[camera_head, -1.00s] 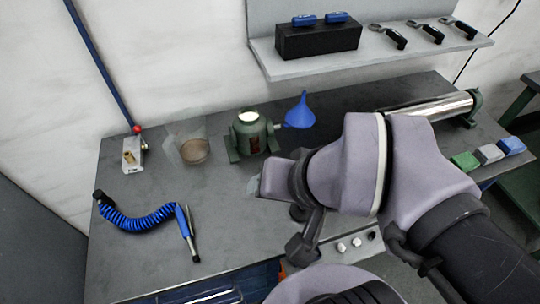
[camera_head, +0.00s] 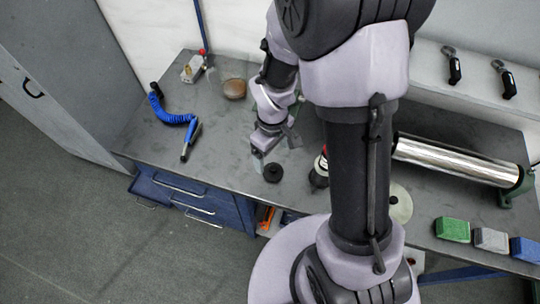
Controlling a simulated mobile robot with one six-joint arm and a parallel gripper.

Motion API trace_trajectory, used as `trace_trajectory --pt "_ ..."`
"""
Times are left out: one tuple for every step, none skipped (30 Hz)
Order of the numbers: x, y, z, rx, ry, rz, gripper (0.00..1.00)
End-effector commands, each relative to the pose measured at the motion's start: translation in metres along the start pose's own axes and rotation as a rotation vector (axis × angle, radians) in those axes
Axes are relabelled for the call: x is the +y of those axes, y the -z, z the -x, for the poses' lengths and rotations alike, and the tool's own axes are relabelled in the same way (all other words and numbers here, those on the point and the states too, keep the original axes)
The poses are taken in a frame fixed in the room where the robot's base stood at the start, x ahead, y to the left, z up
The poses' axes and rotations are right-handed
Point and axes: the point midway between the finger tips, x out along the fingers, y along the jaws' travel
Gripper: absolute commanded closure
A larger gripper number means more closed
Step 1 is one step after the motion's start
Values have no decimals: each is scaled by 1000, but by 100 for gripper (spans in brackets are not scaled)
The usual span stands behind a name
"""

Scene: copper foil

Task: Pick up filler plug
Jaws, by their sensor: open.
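A small black round piece with a raised knob, which looks like the filler plug (camera_head: 273,173), lies on the grey workbench (camera_head: 225,150) near its front edge. My gripper (camera_head: 259,156) is just above and to the left of it, pointing down. The jaws are open and hold nothing that I can see. They are small in view, and I cannot tell the exact gap between them and the plug. My arm hides the middle of the bench behind the gripper.
A blue coiled air hose (camera_head: 175,118) and a brown-filled clear container (camera_head: 234,89) stand left. A dark object with red (camera_head: 319,170) is right of the plug. A shiny roller (camera_head: 455,163) and coloured blocks (camera_head: 453,229) lie further right.

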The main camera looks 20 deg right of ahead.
Motion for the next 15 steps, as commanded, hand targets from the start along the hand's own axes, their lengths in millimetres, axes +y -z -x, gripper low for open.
trace_trajectory --pt "0 -1 -20 -4 3 -2 14" --pt "0 -1 -28 -3 3 -3 14" --pt "0 -1 -37 -3 2 -3 14" --pt "0 -1 -43 -2 2 -3 14" --pt "0 -1 -48 -2 2 -3 14" --pt "0 0 -52 -1 1 -3 14" --pt "0 0 -55 -1 1 -3 14" --pt "0 0 -57 -1 1 -3 14" --pt "1 0 -62 -1 1 -4 14" --pt "2 1 -67 -1 1 -5 14" --pt "3 2 -74 -2 2 -5 14" --pt "6 3 -83 -1 2 -6 14" --pt "7 4 -89 -2 2 -6 14" --pt "8 5 -95 -1 2 -6 14" --pt "8 4 -101 -2 2 -6 14"
